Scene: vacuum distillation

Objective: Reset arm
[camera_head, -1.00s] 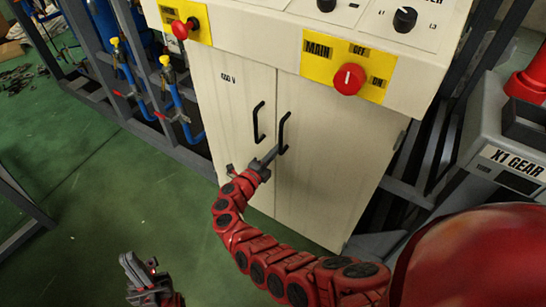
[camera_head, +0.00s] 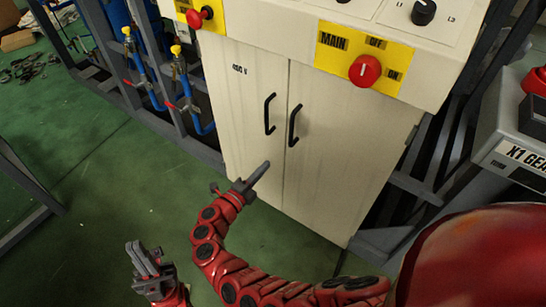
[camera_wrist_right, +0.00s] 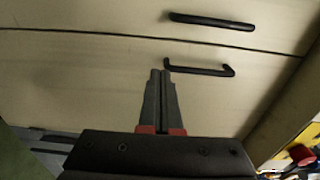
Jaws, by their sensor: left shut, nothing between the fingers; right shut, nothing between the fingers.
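My right gripper (camera_head: 259,174) is at the end of the red arm in the middle of the head view. It is shut and empty, in front of the lower cabinet doors, below the black handles. In the right wrist view its shut fingers (camera_wrist_right: 161,75) point toward the cabinet, with one black handle (camera_wrist_right: 200,69) just past the tips. My left gripper (camera_head: 143,255) is low at the left of the head view, over the green floor, shut and empty. The cream cabinet (camera_head: 330,165) has both doors closed, with a left handle (camera_head: 269,114) and a right handle (camera_head: 294,125).
Above the doors is a panel with a red MAIN knob (camera_head: 365,69) and a red button (camera_head: 194,18). Blue pipes with yellow-topped valves (camera_head: 176,50) stand at the left in a grey frame. A grey X1 GEAR unit (camera_head: 515,150) is at the right. The green floor (camera_head: 90,180) at left is open.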

